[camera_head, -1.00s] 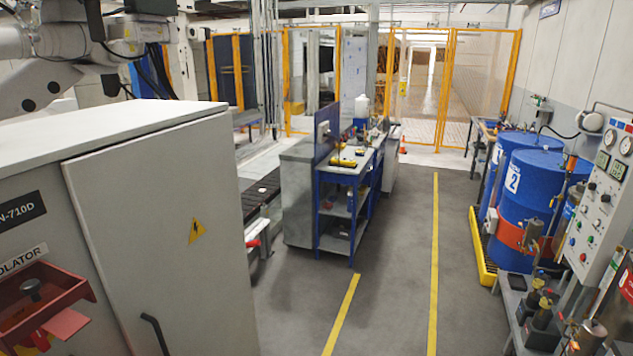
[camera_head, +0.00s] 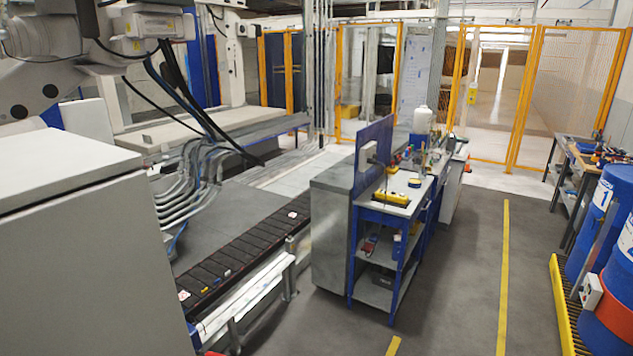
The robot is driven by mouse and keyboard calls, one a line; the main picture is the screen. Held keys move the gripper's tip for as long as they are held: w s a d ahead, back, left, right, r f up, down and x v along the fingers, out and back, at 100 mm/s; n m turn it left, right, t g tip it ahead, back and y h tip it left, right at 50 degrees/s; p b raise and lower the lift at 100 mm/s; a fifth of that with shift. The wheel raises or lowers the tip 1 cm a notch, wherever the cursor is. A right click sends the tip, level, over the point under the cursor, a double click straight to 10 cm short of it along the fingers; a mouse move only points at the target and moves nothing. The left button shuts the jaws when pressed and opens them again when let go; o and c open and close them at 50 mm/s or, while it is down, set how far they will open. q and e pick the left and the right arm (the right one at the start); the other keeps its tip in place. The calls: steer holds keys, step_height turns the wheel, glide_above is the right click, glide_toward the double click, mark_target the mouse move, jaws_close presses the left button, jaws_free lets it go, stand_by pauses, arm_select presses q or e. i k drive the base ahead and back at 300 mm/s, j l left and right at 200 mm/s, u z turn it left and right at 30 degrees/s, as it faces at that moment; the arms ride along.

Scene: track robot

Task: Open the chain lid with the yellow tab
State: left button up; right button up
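A long black segmented chain cover (camera_head: 250,257) runs along the side of the grey machine bed, from the lower left towards the back. I cannot tell which of these is the yellow tab of the lid. Neither of my grippers is in view.
A grey cabinet (camera_head: 95,270) blocks the near left. A blue workbench (camera_head: 385,240) with tools stands right of the chain. Blue drums (camera_head: 607,300) stand at the far right. Grey floor (camera_head: 455,270) between bench and drums is clear.

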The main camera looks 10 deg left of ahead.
mark_target(200, 290)
steer(key=i+l+u, duration=0.15)
steer(key=i+u, duration=0.25)
steer(key=i+l+u, duration=0.25)
steer(key=u, duration=0.2)
steer(key=i+l+u, duration=0.6)
steer(key=l+u, duration=0.25)
